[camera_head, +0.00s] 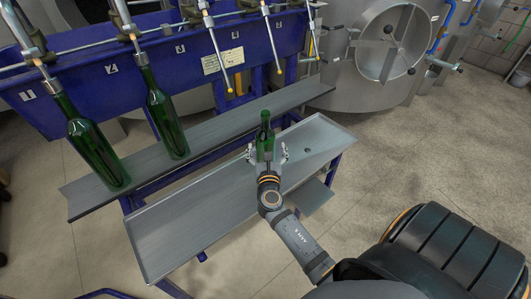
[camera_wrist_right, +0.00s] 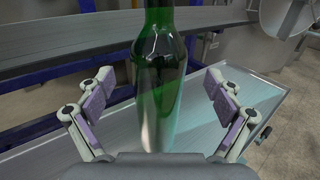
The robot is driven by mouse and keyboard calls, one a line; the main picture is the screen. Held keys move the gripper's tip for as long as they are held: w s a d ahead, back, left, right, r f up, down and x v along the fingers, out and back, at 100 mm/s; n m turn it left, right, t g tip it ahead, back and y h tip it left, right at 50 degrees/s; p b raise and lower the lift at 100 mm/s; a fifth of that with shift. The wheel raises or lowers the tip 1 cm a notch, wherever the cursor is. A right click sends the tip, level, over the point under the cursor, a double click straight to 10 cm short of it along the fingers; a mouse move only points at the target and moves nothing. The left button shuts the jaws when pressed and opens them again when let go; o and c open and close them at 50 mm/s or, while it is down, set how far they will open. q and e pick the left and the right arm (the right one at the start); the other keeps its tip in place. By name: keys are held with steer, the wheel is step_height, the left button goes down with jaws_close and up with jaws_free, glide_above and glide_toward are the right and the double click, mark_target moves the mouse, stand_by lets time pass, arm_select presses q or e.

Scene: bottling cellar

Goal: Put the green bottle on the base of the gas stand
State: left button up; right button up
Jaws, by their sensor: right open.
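A green bottle (camera_head: 265,138) stands upright on the grey metal tray (camera_head: 165,232) in the head view. My right gripper (camera_head: 267,153) is open around its lower part, one finger on each side. In the right wrist view, the bottle (camera_wrist_right: 160,85) stands between the spread fingers of my right gripper (camera_wrist_right: 160,105), with a gap on both sides. The gas stand is the blue frame (camera_head: 250,55) with a row of valves. Its long grey base shelf (camera_head: 225,127) runs behind the tray. My left gripper is not in view.
Two other green bottles (camera_head: 92,145) (camera_head: 163,118) stand on the left part of the base shelf, under filling valves. The shelf's right part is clear. Yellow-tipped levers (camera_head: 229,89) hang above it. A steel tank (camera_head: 390,45) stands behind on the right.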

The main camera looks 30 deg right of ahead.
mark_target(266, 137)
steer(key=shift+w+d, duration=0.2)
steer(key=shift+w, duration=0.1)
steer(key=x, duration=0.4)
steer(key=shift+w+b, duration=0.25)
steer(key=shift+b, duration=0.1)
steer(key=c, duration=1.9)
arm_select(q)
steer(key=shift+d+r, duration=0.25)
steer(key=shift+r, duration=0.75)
arm_select(e)
steer(key=shift+r, duration=0.1)
steer(key=shift+r, duration=0.1)
steer(key=shift+c, duration=0.2)
